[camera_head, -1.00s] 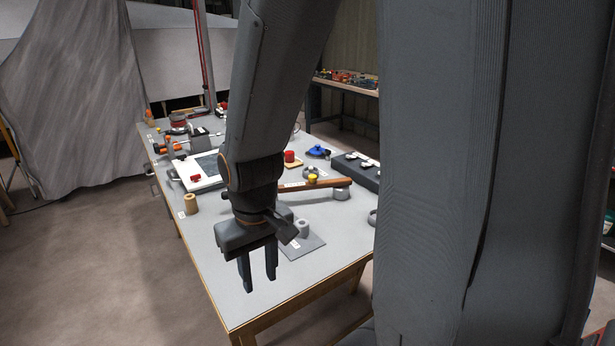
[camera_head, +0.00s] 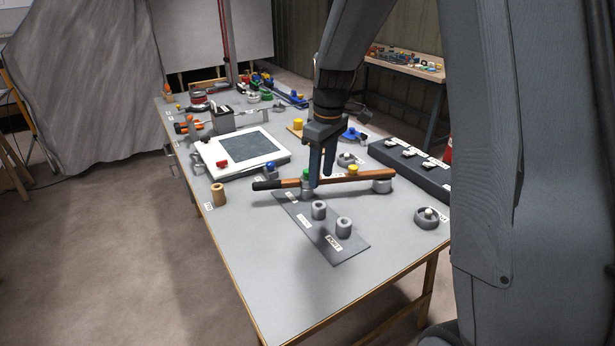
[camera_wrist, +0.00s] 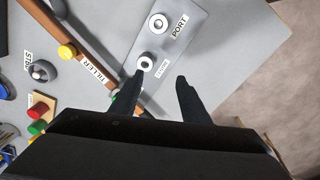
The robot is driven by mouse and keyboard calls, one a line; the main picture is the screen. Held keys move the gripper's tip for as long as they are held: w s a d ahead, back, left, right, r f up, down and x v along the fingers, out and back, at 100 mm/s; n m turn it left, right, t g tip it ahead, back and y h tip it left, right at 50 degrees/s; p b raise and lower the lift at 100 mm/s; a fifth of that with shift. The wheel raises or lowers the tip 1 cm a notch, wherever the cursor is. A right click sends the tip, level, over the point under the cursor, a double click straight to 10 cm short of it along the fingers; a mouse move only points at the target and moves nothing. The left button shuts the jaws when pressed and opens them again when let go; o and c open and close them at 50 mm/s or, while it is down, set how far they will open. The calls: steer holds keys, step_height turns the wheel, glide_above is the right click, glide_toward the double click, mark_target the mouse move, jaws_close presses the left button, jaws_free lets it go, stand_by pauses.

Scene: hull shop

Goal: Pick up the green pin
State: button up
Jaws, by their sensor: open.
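The green pin (camera_head: 306,171) stands upright in a grey socket at the far end of a dark label plate (camera_head: 348,254). In the wrist view only a sliver of green (camera_wrist: 115,97) shows beside the left finger; the rest is hidden. My gripper (camera_head: 321,182) is open and empty, pointing down just right of the pin in the head view. Its fingers (camera_wrist: 157,84) are apart with nothing between them. I cannot tell whether a finger touches the pin.
A brown tiller bar (camera_head: 340,181) with a yellow knob (camera_head: 352,169) lies close by. Two grey sockets (camera_head: 319,209) (camera_head: 343,228) stand on the plate. A white-framed panel (camera_head: 210,154) and wooden cylinder (camera_head: 218,195) lie left. The table's near end is clear.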

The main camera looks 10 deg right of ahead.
steer(key=w+n, duration=0.2)
steer(key=w, duration=0.2)
steer(key=w+n, duration=0.2)
steer(key=w, duration=0.2)
steer(key=w+n, duration=0.2)
steer(key=w, duration=0.3)
steer(key=shift+w+d+r+n+y, duration=0.1)
steer(key=shift+d+r+n+y, duration=0.1)
steer(key=shift+d+n+y, duration=0.15)
steer(key=shift+w+a+f+p, duration=0.15)
steer(key=shift+f+p, duration=0.45)
steer(key=shift+f, duration=0.65)
steer(key=shift+w+a+f+p, duration=0.15)
steer(key=shift+f+p, duration=0.45)
steer(key=shift+f, duration=0.7)
steer(key=shift+w+a+f+p, duration=0.15)
steer(key=shift+f+p, duration=0.45)
steer(key=shift+f, duration=0.65)
steer(key=shift+d, duration=0.1)
jaws_close()
